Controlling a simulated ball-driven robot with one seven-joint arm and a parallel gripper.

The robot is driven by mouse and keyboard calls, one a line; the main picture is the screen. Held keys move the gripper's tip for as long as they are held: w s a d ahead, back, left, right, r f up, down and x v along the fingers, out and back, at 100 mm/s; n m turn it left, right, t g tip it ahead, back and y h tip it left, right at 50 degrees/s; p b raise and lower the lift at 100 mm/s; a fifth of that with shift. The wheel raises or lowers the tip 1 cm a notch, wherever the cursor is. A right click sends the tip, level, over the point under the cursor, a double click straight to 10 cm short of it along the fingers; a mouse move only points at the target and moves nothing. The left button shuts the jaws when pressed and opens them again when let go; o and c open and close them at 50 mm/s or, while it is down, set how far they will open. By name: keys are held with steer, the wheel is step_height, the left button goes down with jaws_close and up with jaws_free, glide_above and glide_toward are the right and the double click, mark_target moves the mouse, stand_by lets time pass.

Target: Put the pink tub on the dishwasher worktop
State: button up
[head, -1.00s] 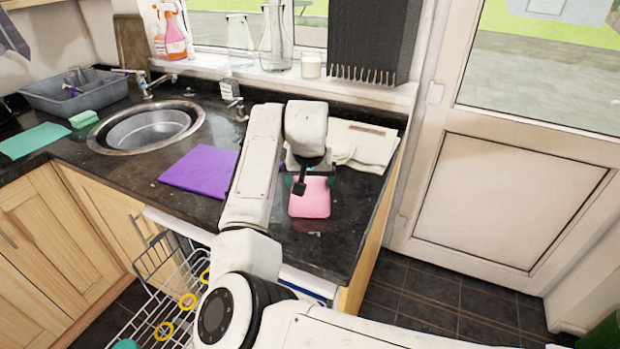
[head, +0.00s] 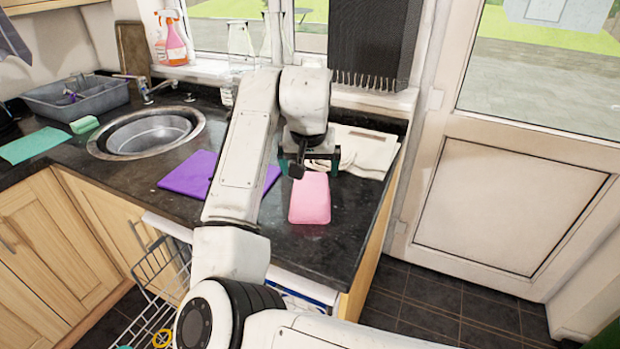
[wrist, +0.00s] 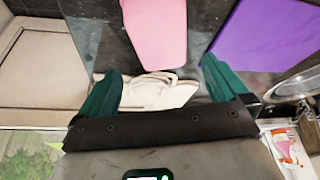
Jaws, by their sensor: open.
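The pink tub (head: 310,201) sits on the dark worktop (head: 330,252) above the dishwasher, near its right end. It also shows in the wrist view (wrist: 157,30), beyond the fingertips and apart from them. My gripper (head: 312,164) is just behind the tub in the head view, with its green fingers spread. In the wrist view my gripper (wrist: 160,82) is open, with nothing between its fingers. Part of the tub is cut off by the top edge of the wrist view.
A purple cloth (head: 190,173) lies left of the tub, partly behind my arm. A pale folded cloth (head: 365,150) lies behind the gripper. A round sink (head: 150,133) and grey basin (head: 75,98) are further left. The dishwasher rack (head: 160,270) is pulled out below.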

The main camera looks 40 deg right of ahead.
steer(key=shift+v, duration=1.85)
steer(key=shift+s+f, duration=0.1)
